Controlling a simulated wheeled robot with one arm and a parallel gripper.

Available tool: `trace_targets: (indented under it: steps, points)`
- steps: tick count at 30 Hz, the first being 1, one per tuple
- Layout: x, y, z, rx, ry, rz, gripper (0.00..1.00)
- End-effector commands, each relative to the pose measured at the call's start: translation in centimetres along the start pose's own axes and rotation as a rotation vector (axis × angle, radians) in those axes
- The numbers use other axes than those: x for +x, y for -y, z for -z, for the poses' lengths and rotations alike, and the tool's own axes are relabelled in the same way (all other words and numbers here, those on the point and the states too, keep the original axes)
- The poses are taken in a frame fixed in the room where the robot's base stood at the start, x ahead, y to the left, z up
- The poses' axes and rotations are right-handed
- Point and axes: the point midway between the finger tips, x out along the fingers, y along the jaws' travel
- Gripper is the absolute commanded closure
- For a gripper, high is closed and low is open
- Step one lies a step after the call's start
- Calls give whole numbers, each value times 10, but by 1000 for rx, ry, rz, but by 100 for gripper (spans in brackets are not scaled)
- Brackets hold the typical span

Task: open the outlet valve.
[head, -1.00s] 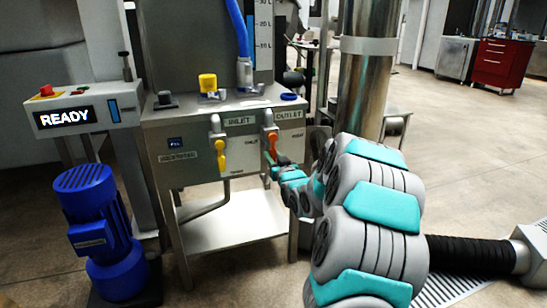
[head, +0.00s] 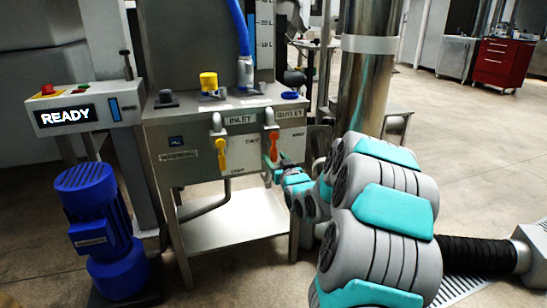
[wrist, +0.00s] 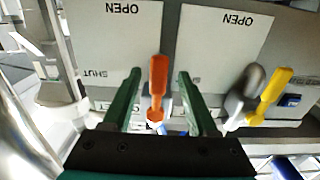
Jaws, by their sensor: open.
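The outlet valve has an orange handle (head: 274,146) under the OUTLET label on the steel panel (head: 200,172). The handle hangs down in the head view. In the wrist view the orange handle (wrist: 157,78) stands between my gripper's two green fingers, with a gap on each side. My gripper (wrist: 160,75) is open around the handle and not closed on it. In the head view my gripper (head: 271,166) is at the handle's lower end, partly hidden by my arm. The wrist view is upside down and shows OPEN and SHUT markings on the plate (wrist: 112,30).
The yellow inlet handle (head: 222,155) hangs to the left of the outlet valve; it also shows in the wrist view (wrist: 270,95). A steel column (head: 362,90) stands right of the panel. A blue motor (head: 100,225) is at left. Open floor lies to the right.

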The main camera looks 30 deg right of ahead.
Motion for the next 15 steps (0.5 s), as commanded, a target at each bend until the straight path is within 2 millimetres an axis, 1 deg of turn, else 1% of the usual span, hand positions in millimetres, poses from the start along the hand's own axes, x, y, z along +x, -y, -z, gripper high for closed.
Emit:
trace_targets:
  steps: [1,6,10,15]
  points:
    - [-9,-2,1,-1,-1,-3,41]
    - [-34,-1,-2,0,3,-1,41]
    - [-46,-1,1,-1,-2,-1,41]
    - [-53,0,0,0,-1,-1,41]
